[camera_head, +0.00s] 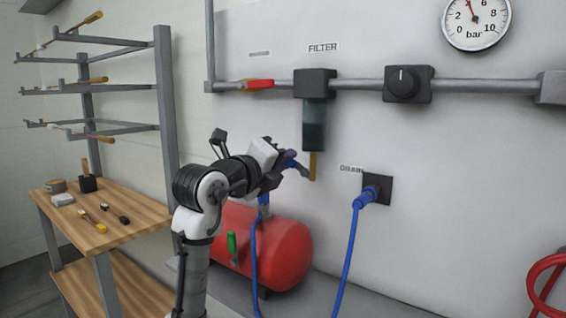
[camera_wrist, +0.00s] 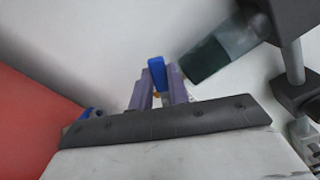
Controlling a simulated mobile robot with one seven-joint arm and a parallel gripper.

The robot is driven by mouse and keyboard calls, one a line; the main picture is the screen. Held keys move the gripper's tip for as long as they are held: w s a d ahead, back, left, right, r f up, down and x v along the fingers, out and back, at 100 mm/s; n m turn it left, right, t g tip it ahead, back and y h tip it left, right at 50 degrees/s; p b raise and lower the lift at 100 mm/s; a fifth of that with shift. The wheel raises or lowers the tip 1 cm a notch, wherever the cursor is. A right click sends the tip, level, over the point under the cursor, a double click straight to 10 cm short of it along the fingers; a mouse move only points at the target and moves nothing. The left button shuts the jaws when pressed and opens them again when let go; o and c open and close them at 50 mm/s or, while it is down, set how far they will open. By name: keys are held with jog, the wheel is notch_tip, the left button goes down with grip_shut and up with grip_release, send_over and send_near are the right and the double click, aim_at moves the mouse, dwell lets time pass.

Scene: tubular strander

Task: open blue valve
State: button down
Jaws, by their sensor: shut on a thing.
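The blue valve's handle (camera_wrist: 157,72) shows in the wrist view as a short upright blue bar between the two purple-grey fingers. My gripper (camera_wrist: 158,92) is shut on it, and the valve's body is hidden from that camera. In the head view my gripper (camera_head: 294,163) is in front of the wall, above the red tank, left of and below the filter. My wrist covers much of the valve there, so its exact angle cannot be told.
The red tank (camera_head: 285,252) stands below my arm, with a blue hose (camera_head: 254,245) beside it. The filter (camera_head: 314,125) hangs close to the right. Another blue hose (camera_head: 350,250) runs from the drain socket (camera_head: 381,188). A wooden bench (camera_head: 130,222) is at left.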

jog(key=c, duration=1.3)
grip_release()
jog(key=shift+c, duration=0.2)
jog(key=shift+s+a, duration=0.1)
jog(key=b+v, duration=0.2)
jog(key=v, duration=1.1)
jog(key=shift+s+a, duration=0.2)
jog(key=shift+s, duration=0.1)
